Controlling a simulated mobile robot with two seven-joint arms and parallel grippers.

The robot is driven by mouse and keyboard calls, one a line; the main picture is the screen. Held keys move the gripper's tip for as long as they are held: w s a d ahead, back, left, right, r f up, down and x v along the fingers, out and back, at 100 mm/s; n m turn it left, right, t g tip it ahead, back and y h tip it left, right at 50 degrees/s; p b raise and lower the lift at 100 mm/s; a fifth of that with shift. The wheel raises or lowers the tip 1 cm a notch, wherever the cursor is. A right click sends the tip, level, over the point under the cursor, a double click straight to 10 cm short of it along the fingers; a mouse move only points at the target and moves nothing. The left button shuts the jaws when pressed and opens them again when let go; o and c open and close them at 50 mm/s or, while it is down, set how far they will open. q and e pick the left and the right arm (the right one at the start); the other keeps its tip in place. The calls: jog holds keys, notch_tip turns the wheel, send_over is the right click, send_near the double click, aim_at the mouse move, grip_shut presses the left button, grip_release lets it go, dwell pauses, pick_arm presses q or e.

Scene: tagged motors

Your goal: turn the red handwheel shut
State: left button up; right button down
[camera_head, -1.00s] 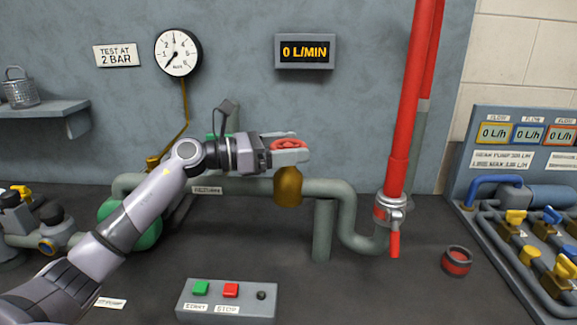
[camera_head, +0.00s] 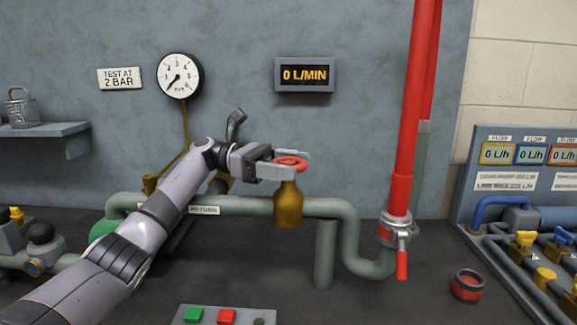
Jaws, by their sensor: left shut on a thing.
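The red handwheel (camera_head: 291,161) sits on top of a brass valve body (camera_head: 288,205) on the grey-green pipe, in the middle of the head view. My left gripper (camera_head: 283,166) reaches in from the left and is shut on the handwheel, one finger behind it and one in front. The near finger hides part of the wheel's rim. The flow display (camera_head: 305,75) on the wall reads 0 L/MIN. The pressure gauge (camera_head: 180,76) has its needle pointing to the lower left. My right gripper is not in view.
A red vertical pipe (camera_head: 409,120) with a clamp and red lever (camera_head: 402,264) stands right of the valve. A red-and-black ring-shaped cup (camera_head: 467,285) lies on the bench. A button box (camera_head: 212,315) is in front. A panel with yellow-handled valves (camera_head: 526,239) fills the right.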

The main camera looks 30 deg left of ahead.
aim_at(288, 161)
pick_arm(q)
jog(key=shift+r+m+g, duration=0.2)
jog(key=shift+m+g, duration=0.5)
jog(key=shift+g, duration=0.1)
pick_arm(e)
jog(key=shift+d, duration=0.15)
pick_arm(q)
jog(key=o, duration=0.9)
jog(key=shift+f, duration=0.1)
notch_tip(288, 161, up, 9)
jog(key=shift+f, duration=0.1)
jog(key=shift+r+p, duration=2.35)
jog(key=shift+r, duration=3.35)
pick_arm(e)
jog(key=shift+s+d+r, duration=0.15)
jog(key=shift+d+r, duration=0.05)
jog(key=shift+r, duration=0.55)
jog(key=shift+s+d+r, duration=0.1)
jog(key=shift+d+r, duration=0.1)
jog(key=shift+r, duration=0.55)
